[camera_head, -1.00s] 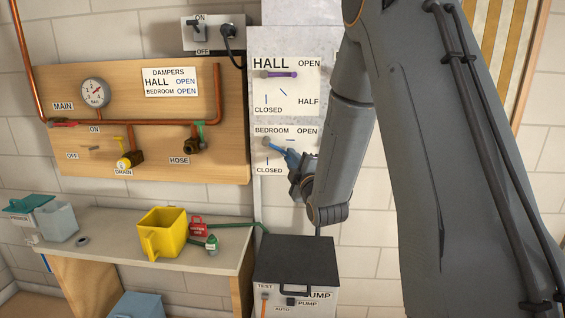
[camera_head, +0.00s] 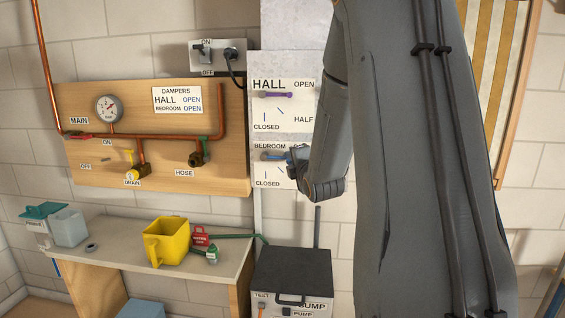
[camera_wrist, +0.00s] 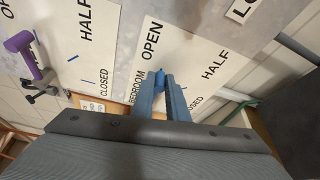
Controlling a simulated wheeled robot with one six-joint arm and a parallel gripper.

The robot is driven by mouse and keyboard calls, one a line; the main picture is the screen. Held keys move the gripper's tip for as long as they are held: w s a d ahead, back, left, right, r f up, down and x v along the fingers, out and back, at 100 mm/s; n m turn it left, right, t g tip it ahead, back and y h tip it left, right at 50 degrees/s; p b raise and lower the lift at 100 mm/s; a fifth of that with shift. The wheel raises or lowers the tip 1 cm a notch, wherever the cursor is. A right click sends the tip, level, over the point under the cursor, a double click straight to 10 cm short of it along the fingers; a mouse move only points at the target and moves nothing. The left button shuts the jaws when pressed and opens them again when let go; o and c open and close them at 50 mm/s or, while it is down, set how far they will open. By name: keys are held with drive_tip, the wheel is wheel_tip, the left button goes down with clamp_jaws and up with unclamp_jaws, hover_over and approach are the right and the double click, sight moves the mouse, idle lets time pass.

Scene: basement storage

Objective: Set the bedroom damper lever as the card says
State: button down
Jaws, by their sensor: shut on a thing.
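The dampers card (camera_head: 177,100) on the wooden board reads HALL OPEN and BEDROOM OPEN. The bedroom damper plate (camera_head: 268,178) is on the duct, below the hall plate. Its blue lever (camera_head: 271,156) lies about level, pointing right along the OPEN line. My gripper (camera_head: 291,157) is shut on the lever's right end. In the wrist view, both fingers of my gripper (camera_wrist: 164,98) close around the blue lever (camera_wrist: 159,79), mostly hiding it. The word OPEN on the bedroom plate is covered by my arm in the head view but readable in the wrist view.
The purple hall lever (camera_head: 273,95) lies level, toward OPEN, just above. A dark-lidded pump box (camera_head: 292,268) stands below the duct. A bench (camera_head: 118,240) at left holds a yellow jug (camera_head: 166,243). Copper pipes and valves cover the board.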

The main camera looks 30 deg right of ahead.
drive_tip(key=c, duration=1.7)
unclamp_jaws()
drive_tip(key=shift+c, duration=0.2)
drive_tip(key=shift+s, duration=0.1)
drive_tip(key=b+v, duration=0.2)
drive_tip(key=v, duration=0.5)
drive_tip(key=shift+s, duration=0.3)
drive_tip(key=shift+a, duration=0.15)
